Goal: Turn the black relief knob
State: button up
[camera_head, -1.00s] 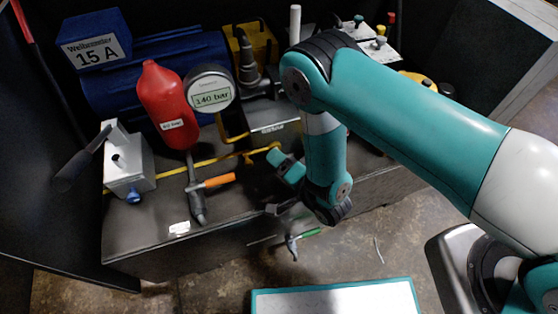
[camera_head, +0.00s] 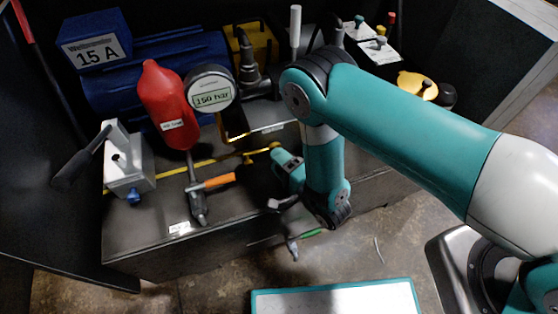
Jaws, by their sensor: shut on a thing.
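My gripper (camera_head: 284,203) is low at the front edge of the dark bench, just left of my wrist. It is shut on a small dark thing, which I take to be the black relief knob; the fingers and wrist mostly hide it, so its angle cannot be told. The round pressure gauge (camera_head: 211,90) stands behind and to the left and reads 150 bar.
A red bottle (camera_head: 165,105) stands left of the gauge, with a blue motor (camera_head: 150,70) behind. A grey block with a black lever (camera_head: 127,172) and an orange-handled tool (camera_head: 215,182) are on the left. A teal-edged white panel (camera_head: 335,300) is in front.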

jog(key=o, duration=0.9)
